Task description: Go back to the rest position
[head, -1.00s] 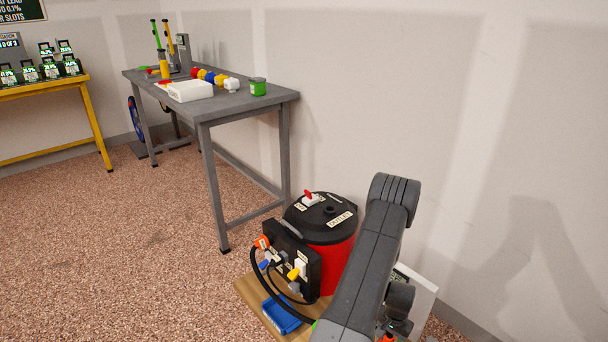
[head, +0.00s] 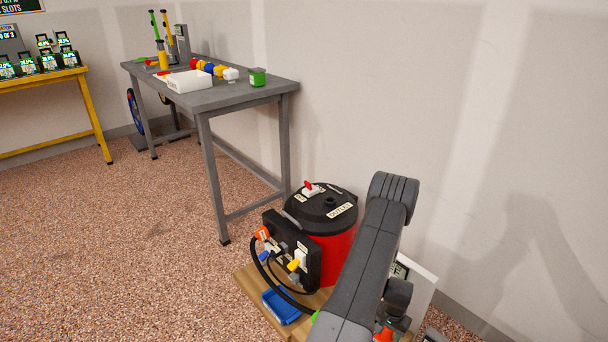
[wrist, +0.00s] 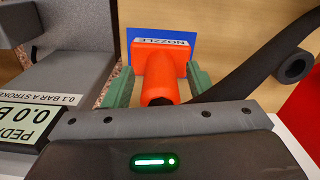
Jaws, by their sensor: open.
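My gripper (wrist: 161,82) is open, with one green finger on each side of an orange nozzle (wrist: 160,62) in the wrist view. I cannot tell whether the fingers touch it. The nozzle lies in front of a blue plate (wrist: 191,40) lettered NOZZLE, above a wooden surface. My grey arm fills the lower middle of the head view and hides most of the gripper. A bit of orange (head: 384,334) shows beside the arm there.
A red canister (head: 337,250) with a black lid and valve panel stands on a wooden board (head: 246,281), close left of my arm. A black hose (wrist: 262,72) runs right of the nozzle. A grey workbench (head: 215,98) stands behind. Floor at left is clear.

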